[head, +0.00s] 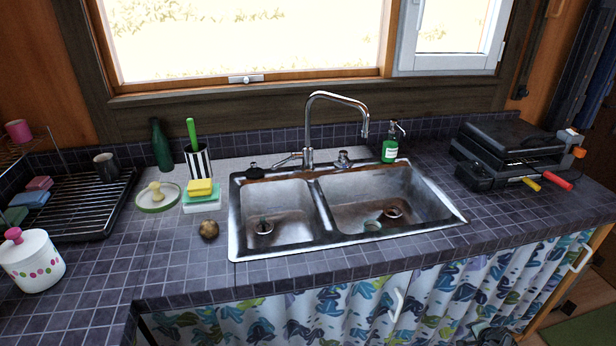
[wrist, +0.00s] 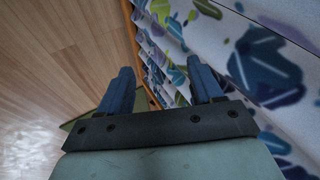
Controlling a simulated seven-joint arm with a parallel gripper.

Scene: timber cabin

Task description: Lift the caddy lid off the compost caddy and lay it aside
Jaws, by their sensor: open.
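The compost caddy (head: 34,268) is a white round pot with coloured dots, standing upright on the tiled counter at the far left of the head view. Its white caddy lid (head: 22,244) with a pink knob sits on top of it. My gripper (wrist: 163,84) shows in the wrist view, its two blue fingers apart with nothing between them. It is beside the patterned curtain, above the wooden floor, away from the caddy. The wrist view shows neither caddy nor lid.
A black dish rack (head: 95,213) stands behind the caddy. A black grill (head: 500,142) is at right. Counter right of the caddy is clear.

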